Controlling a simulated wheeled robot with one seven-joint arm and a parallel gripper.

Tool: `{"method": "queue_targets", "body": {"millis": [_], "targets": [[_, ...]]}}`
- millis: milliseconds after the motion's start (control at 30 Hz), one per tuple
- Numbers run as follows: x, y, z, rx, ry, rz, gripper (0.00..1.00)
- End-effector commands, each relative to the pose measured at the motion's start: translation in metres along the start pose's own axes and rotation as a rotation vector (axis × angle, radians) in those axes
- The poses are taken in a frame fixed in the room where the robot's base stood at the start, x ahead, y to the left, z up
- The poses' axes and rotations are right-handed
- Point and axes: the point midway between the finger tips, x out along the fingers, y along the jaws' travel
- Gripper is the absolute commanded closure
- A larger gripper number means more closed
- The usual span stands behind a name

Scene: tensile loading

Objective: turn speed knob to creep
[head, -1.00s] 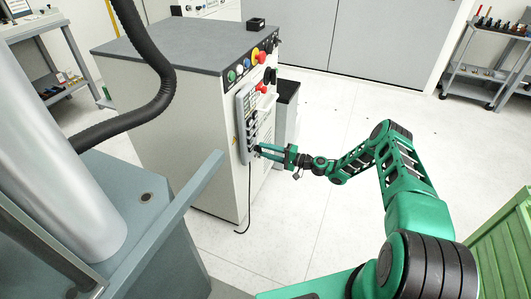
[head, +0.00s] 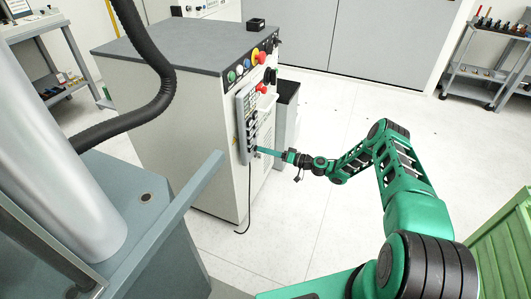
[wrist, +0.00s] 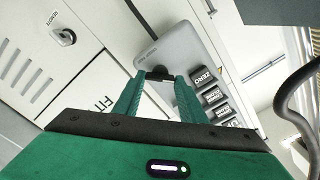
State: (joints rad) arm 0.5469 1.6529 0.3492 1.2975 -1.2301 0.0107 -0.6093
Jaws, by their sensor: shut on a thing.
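My gripper (head: 258,150) reaches left to the lower part of a grey control pendant (head: 242,112) on the side of the pale machine cabinet. In the wrist view its two green fingers (wrist: 158,78) are closed around a small dark knob (wrist: 158,73) at the end of the grey pendant (wrist: 185,50). Dark keys, one reading ZERO (wrist: 203,76), sit on the pendant to the right of the fingers.
The cabinet's upper panel carries colored buttons and a red knob (head: 262,88). A black cable (head: 249,195) hangs below the pendant. In the wrist view a key switch marked REMOTE (wrist: 66,37) is at upper left. Open floor (head: 330,120) lies right of the cabinet.

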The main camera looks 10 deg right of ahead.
Motion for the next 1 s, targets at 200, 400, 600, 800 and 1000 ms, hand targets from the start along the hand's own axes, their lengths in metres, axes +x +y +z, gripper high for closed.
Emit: {"method": "queue_targets", "body": {"millis": [200, 400, 600, 800, 1000], "targets": [[-0.0019, 0.0040, 0.0078, -0.021, -0.012, 0.009, 0.85], [-0.0020, 0.0042, 0.0077, -0.023, -0.012, 0.009, 0.85], [-0.0021, 0.0042, 0.0074, -0.023, -0.011, 0.009, 0.53], [-0.0012, 0.0026, 0.0043, -0.025, -0.007, 0.006, 0.44], [-0.0039, 0.0021, 0.0026, -0.025, -0.004, 0.005, 0.44]]}}
